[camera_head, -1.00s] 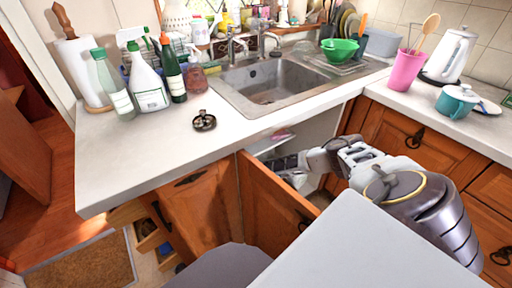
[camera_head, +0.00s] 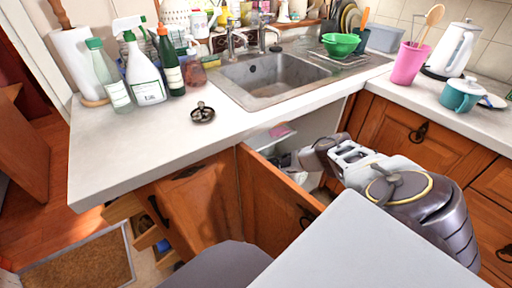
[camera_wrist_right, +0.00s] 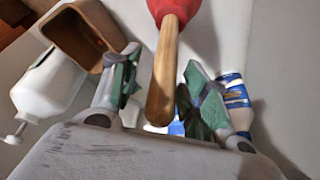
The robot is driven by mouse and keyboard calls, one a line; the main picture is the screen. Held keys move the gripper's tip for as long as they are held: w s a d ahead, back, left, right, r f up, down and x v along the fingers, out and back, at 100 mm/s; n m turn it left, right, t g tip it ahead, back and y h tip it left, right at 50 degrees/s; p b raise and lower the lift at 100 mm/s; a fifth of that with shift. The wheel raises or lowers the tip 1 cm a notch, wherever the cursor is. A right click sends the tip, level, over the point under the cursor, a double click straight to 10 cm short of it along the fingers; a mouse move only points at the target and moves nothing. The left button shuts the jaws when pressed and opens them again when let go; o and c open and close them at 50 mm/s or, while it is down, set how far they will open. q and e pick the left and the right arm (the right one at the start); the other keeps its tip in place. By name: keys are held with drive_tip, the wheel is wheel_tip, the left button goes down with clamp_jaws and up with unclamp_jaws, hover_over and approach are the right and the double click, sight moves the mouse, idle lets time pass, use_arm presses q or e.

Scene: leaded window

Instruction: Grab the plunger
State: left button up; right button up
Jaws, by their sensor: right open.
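The plunger shows in the right wrist view, with a red rubber cup (camera_wrist_right: 185,14) at the top edge and a wooden handle (camera_wrist_right: 163,85) pointing down toward the palm. My right gripper (camera_wrist_right: 163,64) is open. Its two green-padded fingers stand on either side of the handle, with a visible gap at each side. In the head view my right arm reaches into the open cabinet under the sink; the gripper and plunger are hidden there. My left gripper is not in view.
In the wrist view a white bottle (camera_wrist_right: 48,83) and a brown container (camera_wrist_right: 85,35) are left of the fingers; a blue-and-white bottle (camera_wrist_right: 236,100) is close to the right finger. In the head view the open cabinet door (camera_head: 270,200) stands beside my arm.

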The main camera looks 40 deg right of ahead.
drive_tip(key=shift+w+f, duration=0.1)
drive_tip(key=shift+f, duration=0.15)
idle(0.3)
clamp_jaws()
